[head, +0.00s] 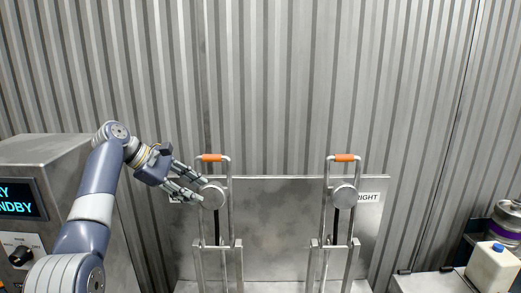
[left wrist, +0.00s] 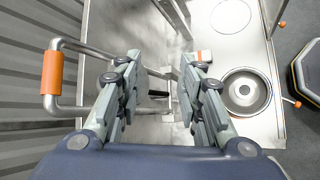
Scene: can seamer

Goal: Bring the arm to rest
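My left arm (head: 92,190) comes in from the left and reaches toward the left lever frame. My left gripper (head: 203,189) is open, its two fingers apart, beside the round hub (head: 213,195) of that frame; I cannot tell whether they touch. The left lever's orange grip (head: 211,157) is above the fingertips. In the left wrist view, the open gripper (left wrist: 161,62) has nothing clearly held between its fingers, and the orange grip (left wrist: 54,73) is off to the left. My right gripper is in neither view.
A second lever with an orange grip (head: 344,157) stands by a "RIGHT" label (head: 368,197). A metal plate (head: 280,215) backs both levers. A control box (head: 38,165) showing "STANDBY" is at left. A white jug (head: 493,268) stands at lower right. The wrist view shows a round bowl (left wrist: 266,91).

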